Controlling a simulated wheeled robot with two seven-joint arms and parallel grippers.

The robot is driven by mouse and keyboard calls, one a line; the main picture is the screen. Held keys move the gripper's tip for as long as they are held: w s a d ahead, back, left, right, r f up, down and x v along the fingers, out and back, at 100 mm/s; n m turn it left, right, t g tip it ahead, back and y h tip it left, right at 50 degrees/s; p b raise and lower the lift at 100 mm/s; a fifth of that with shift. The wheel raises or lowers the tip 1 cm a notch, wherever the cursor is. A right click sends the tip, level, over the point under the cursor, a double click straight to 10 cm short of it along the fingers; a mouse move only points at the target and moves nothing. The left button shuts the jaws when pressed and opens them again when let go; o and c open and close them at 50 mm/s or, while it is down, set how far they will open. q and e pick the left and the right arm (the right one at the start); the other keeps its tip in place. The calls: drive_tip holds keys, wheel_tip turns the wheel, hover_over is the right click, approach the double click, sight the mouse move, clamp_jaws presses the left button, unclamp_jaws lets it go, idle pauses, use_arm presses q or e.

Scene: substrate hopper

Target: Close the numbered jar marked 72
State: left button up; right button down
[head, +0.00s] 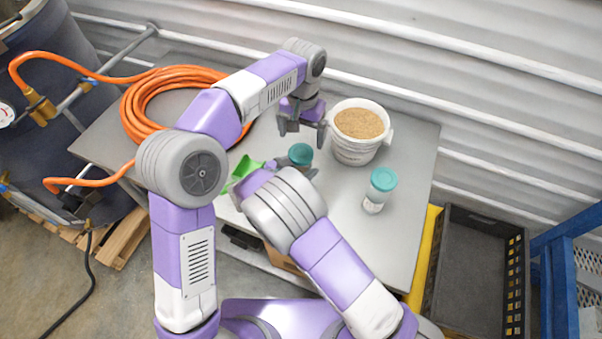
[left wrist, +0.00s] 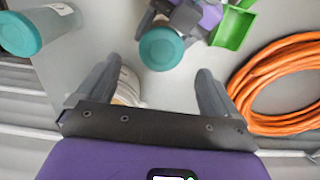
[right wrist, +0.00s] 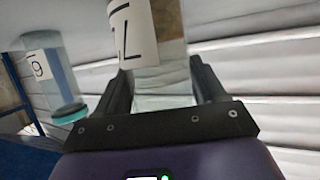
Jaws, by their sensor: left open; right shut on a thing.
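A jar (right wrist: 150,35) with a white label is between the fingers of my right gripper (right wrist: 158,75), which is shut on it. The label shows part of a number with a 7; the rest is cut off. A teal lid (head: 300,153) shows at the right gripper in the head view, and from above in the left wrist view (left wrist: 162,48). Whether it is fully seated I cannot tell. My left gripper (head: 303,130) is open and empty above the lid, apart from it.
A white bucket (head: 352,158) of brown granules stands close to the left gripper. A green scoop (head: 243,174) lies left of the right gripper. A coiled orange hose (head: 135,105) lies at the table's back left. A black crate (head: 470,285) is beyond the table's right edge.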

sight(301, 152)
use_arm(q)
drive_tip(key=shift+w+a+r, duration=0.1)
drive_tip(key=shift+r, duration=0.2)
idle(0.4)
drive_tip(key=shift+f, duration=4)
drive_tip(key=c, duration=1.1)
drive_tip(key=m, duration=0.5)
drive_tip(key=shift+m, duration=0.4)
drive_tip(key=m, duration=0.7)
